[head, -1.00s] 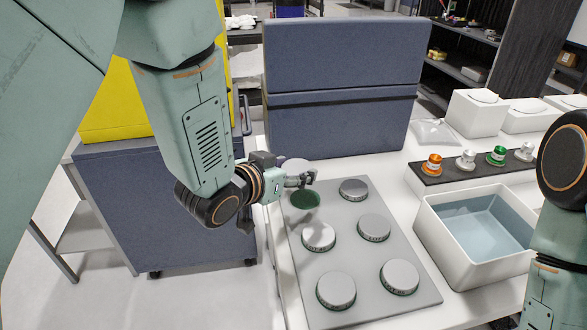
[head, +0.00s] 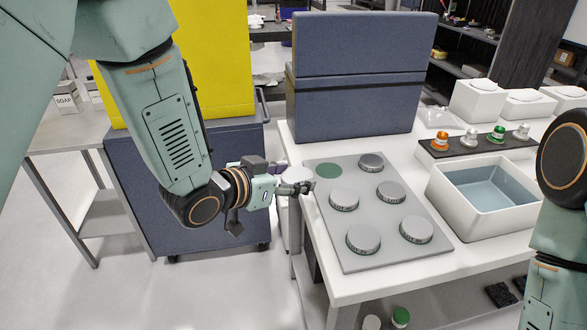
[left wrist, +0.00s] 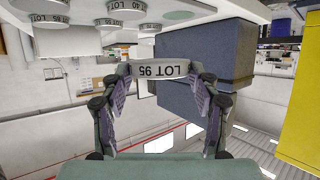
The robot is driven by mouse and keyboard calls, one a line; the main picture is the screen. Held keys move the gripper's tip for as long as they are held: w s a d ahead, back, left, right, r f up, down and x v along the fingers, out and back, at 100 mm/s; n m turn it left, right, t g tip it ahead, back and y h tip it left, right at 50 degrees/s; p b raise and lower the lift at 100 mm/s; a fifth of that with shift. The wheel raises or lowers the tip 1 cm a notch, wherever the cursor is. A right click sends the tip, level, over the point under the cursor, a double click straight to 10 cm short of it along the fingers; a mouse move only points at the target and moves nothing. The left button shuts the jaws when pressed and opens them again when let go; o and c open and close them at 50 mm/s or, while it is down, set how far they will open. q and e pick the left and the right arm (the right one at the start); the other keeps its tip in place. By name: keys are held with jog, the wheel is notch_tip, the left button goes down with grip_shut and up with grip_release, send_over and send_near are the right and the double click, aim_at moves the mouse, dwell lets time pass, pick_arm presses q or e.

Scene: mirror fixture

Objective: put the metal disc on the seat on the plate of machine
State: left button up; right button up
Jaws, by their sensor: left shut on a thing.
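My left gripper (head: 300,187) is shut on a pale metal disc (head: 296,175), just off the left edge of the grey plate of machine (head: 383,220). In the left wrist view the fingers (left wrist: 160,74) pinch the disc (left wrist: 160,70) from both sides, and its rim reads LOT 95 upside down. The bare green seat (head: 337,172) is at the plate's far left corner, a little right of the gripper. Several other discs sit on the plate, one of them at its far edge (head: 371,161). My right gripper is out of view.
A white bin (head: 440,205) stands right of the plate, with a dark strip of coloured-top bottles (head: 478,146) behind it. A blue-grey block (head: 350,110) rises behind the plate. A blue cabinet (head: 165,220) with a yellow box is at the left.

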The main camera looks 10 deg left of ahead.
pick_arm(q)
jog(key=s+a+f+b, duration=0.3)
jog(key=s+f, duration=0.3)
jog(key=f, duration=0.2)
jog(key=s+a+f+b, duration=0.3)
jog(key=s+a+f, duration=0.1)
jog(key=s+f, duration=0.3)
jog(key=shift+s+f+n+y, duration=0.3)
jog(key=shift+f, duration=0.25)
